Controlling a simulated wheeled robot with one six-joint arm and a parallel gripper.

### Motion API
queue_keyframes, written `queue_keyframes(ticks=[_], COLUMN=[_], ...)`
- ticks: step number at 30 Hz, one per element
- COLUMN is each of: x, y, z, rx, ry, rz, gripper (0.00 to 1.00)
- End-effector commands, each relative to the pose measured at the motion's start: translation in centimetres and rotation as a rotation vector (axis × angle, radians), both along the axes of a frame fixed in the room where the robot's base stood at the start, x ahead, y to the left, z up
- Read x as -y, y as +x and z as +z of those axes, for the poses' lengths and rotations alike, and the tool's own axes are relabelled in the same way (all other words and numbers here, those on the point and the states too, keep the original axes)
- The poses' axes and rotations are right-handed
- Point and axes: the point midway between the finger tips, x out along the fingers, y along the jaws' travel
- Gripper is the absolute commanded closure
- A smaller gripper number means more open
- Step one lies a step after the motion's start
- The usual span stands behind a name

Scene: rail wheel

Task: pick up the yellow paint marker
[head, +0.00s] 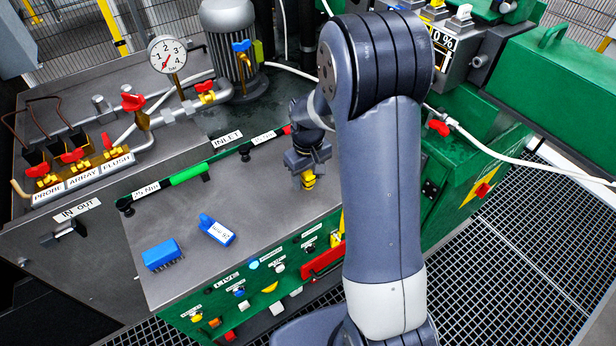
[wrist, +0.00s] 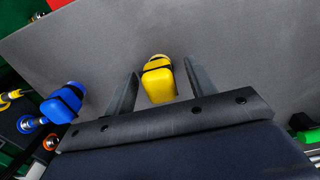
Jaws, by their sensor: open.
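The yellow paint marker (wrist: 158,84) is a yellow piece with a dark band at its far end. In the wrist view it is between the two open fingers of my gripper (wrist: 160,68), with a gap on each side. I cannot tell how high the fingers are above the bench.
A blue brush-like block (head: 160,254) and a blue bottle-like item with a white label (head: 217,231) lie on the bench top (head: 180,280). A green-handled wrench (head: 190,175) lies along its back edge. A blue and black piece (wrist: 62,103) is left of my gripper.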

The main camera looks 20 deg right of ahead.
Motion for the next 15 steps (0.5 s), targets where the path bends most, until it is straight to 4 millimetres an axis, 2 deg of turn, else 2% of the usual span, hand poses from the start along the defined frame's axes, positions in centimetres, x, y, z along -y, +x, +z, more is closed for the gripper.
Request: queue_keyframes(ticks=[3, 9, 15], x=[0.02, 0.02, 0.02], y=[-0.02, 0.00, 0.01], z=[-0.68, -0.70, -0.67], rx=[0.000, 0.001, 0.001], ry=[0.000, 0.000, 0.000], rz=[0.000, 0.000, 0.000], gripper=[0.47, 0.47, 0.64])
